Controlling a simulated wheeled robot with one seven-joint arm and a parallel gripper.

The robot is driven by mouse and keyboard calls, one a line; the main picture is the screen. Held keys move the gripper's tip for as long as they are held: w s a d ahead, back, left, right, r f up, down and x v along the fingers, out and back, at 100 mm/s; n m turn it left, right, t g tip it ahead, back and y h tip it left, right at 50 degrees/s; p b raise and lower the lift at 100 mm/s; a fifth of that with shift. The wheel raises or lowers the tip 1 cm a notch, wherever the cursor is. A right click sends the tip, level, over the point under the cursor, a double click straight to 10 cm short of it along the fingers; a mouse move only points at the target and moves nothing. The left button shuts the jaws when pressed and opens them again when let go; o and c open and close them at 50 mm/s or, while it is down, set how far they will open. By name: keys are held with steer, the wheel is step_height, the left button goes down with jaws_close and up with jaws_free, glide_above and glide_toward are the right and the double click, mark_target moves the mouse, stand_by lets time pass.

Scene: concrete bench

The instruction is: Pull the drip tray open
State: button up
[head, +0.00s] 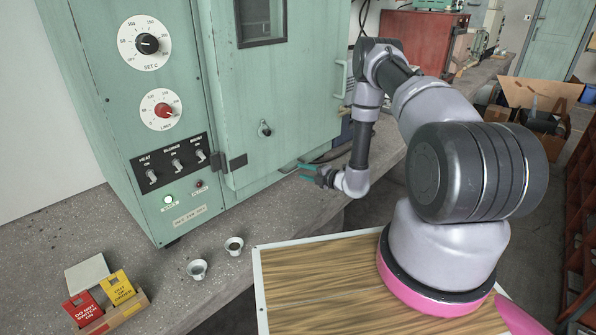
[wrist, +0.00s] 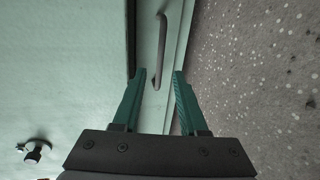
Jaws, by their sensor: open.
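The drip tray's pale green front (wrist: 176,45) is a narrow strip between the oven door (wrist: 65,70) and the bench in the wrist view. A grey bar handle (wrist: 163,45) stands on it. My gripper (wrist: 160,73) is open, with its two teal fingers on either side of the handle's near end in the picture. I cannot tell whether they touch it, and nothing is held. In the head view my gripper (head: 306,172) is low by the bottom of the oven door. The tray looks shut, though its handle is hard to make out there.
The green oven (head: 150,100) stands on the speckled concrete bench (head: 225,285). A door knob (wrist: 34,151) shows at lower left in the wrist view. Two small cups (head: 197,270) and a box of red and yellow tags (head: 115,312) are on the bench's near part.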

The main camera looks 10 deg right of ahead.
steer(key=x, duration=0.3)
steer(key=shift+w+a, duration=0.2)
jaws_close()
stand_by(1.4)
